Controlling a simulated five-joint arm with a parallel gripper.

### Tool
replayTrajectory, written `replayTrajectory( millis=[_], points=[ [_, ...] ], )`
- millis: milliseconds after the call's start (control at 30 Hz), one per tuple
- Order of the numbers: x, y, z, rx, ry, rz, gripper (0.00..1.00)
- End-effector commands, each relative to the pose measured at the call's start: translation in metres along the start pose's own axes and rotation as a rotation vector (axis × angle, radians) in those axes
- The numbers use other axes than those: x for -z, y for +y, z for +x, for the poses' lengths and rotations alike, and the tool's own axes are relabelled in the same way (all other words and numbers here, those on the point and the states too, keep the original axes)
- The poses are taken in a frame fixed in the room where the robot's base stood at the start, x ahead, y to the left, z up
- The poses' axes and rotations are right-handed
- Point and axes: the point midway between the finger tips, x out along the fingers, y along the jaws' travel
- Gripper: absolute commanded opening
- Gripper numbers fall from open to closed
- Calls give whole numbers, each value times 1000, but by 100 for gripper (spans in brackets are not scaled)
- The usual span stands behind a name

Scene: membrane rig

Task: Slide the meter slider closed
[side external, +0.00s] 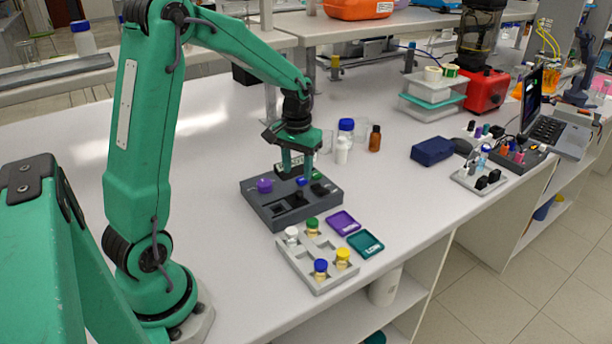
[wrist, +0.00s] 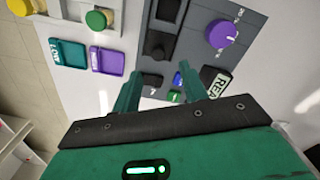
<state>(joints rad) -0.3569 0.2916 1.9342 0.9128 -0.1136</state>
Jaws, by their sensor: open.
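A dark grey meter box (side external: 258,208) lies on the bench below my gripper (side external: 297,174). It carries a purple knob (side external: 264,185), also in the wrist view (wrist: 222,34), and black parts in dark recesses. In the wrist view a black block (wrist: 159,45), seemingly the slider, sits in a track with a dark open slot (wrist: 168,11) at its far end. My gripper (wrist: 161,88) is open, its two green fingers apart and empty. It is above the box near a blue button (wrist: 178,79) and a green button (wrist: 175,96). Finger contact with the box cannot be told.
A light grey tray (side external: 290,262) with several capped vials stands in front of the box. Purple (side external: 343,222) and teal (side external: 366,245) labelled trays lie beside it. Bottles, including a brown one (side external: 375,138), stand behind. A navy case (side external: 432,151) lies right, with clear bench between.

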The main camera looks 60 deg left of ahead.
Motion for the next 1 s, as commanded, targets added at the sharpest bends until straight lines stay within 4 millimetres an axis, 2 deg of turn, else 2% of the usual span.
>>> replayTrajectory(
  millis=[500,700,967,1000],
  points=[
    [-1,2,58,0,-1,1,43],
    [-1,2,67,0,0,1,43],
    [0,2,67,0,1,1,43],
    [0,2,67,0,1,1,35]
  ],
)
